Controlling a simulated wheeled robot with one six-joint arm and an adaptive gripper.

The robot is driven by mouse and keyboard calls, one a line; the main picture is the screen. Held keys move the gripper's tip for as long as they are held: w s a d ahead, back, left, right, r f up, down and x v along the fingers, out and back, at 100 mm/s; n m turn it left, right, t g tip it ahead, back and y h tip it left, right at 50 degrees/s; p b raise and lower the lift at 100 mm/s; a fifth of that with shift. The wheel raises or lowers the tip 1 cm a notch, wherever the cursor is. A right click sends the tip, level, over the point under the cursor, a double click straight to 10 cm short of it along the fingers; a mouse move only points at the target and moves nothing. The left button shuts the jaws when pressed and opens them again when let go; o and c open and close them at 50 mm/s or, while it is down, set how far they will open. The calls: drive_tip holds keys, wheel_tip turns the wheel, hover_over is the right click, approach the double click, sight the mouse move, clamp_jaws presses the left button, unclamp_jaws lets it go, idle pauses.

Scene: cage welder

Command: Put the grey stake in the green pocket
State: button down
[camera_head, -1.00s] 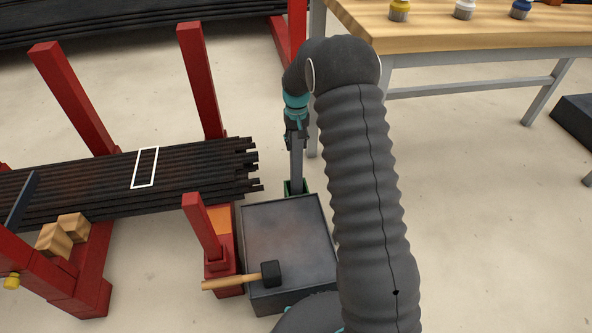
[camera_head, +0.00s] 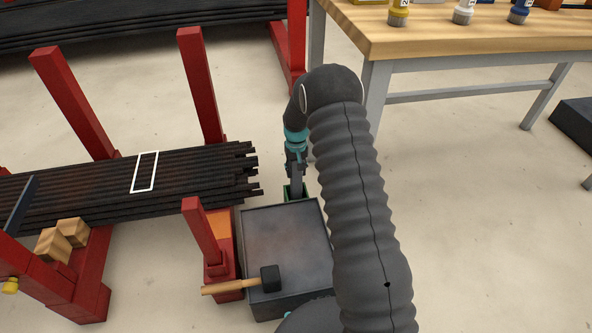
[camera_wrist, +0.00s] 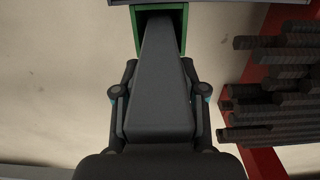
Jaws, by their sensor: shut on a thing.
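The grey stake (camera_wrist: 160,85) is a long, dark grey bar, held upright or nearly so. It also shows below my gripper in the head view (camera_head: 296,181). My gripper (camera_wrist: 160,100) is shut on it, with a finger on each side. The green pocket (camera_wrist: 185,28) is a square green frame, partly hidden by the stake. In the head view the pocket (camera_head: 303,190) sits at the back edge of the dark box. The stake's lower end is within the pocket's outline in the wrist view and appears to be inside it; its depth is hidden.
The dark metal box (camera_head: 285,240) carries a mallet (camera_head: 270,279). A red rack (camera_head: 203,85) with black bars (camera_head: 195,172) stands close on the left. A wooden workbench (camera_head: 450,35) is behind on the right. Open floor lies to the right.

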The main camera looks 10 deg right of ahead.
drive_tip(key=shift+f, duration=0.15)
drive_tip(key=c, duration=0.7)
unclamp_jaws()
drive_tip(key=shift+o, duration=0.2)
